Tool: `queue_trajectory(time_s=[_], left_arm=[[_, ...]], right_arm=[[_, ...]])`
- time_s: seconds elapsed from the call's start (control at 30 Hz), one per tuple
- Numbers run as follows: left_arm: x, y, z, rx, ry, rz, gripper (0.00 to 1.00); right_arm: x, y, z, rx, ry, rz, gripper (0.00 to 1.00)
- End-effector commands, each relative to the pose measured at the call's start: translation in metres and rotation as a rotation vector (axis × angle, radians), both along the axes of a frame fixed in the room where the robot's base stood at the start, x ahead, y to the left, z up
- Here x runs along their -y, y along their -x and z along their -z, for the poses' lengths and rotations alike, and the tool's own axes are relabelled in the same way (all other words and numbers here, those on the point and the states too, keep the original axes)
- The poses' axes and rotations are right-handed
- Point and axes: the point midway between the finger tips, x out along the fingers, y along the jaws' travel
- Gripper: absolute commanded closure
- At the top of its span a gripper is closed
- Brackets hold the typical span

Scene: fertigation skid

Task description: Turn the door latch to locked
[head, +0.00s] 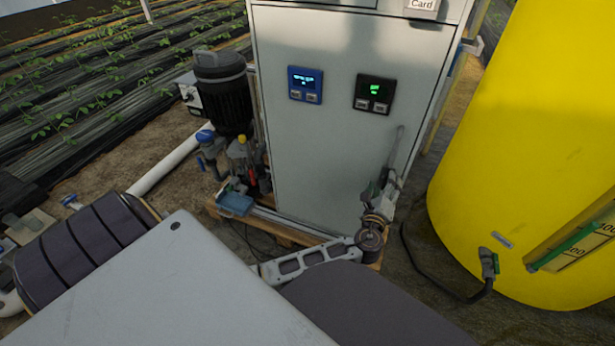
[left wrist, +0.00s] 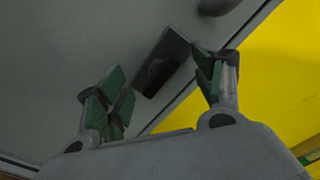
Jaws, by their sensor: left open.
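The grey cabinet door (head: 320,150) stands in front of me. In the left wrist view, a dark rectangular fitting (left wrist: 163,60), which looks like the door latch, sits on the grey door surface near its edge. My left gripper (head: 386,178) is close to the lower right of the door. In the left wrist view its green-padded fingers (left wrist: 162,88) are spread apart, with the fitting seen between and beyond them; nothing is held. Whether they touch the door is unclear. In the head view the latch is mostly hidden by the gripper, so its angle cannot be told. My right gripper is out of view.
A blue display (head: 305,84) and a black display (head: 375,94) are on the door. A yellow tank (head: 520,150) stands close on the right, with a hose (head: 440,283) below. A dark pump (head: 222,92) stands left of the cabinet, which rests on a wooden pallet (head: 291,232).

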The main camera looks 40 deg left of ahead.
Motion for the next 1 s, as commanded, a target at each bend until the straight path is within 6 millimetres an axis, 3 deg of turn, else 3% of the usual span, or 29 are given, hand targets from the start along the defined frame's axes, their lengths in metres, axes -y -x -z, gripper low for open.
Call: queue_trajectory(time_s=[1.0], left_arm=[[-0.001, 0.000, 0.000, -0.169, -0.589, -0.001, 0.32]], right_arm=[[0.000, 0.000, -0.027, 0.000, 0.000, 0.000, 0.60]])
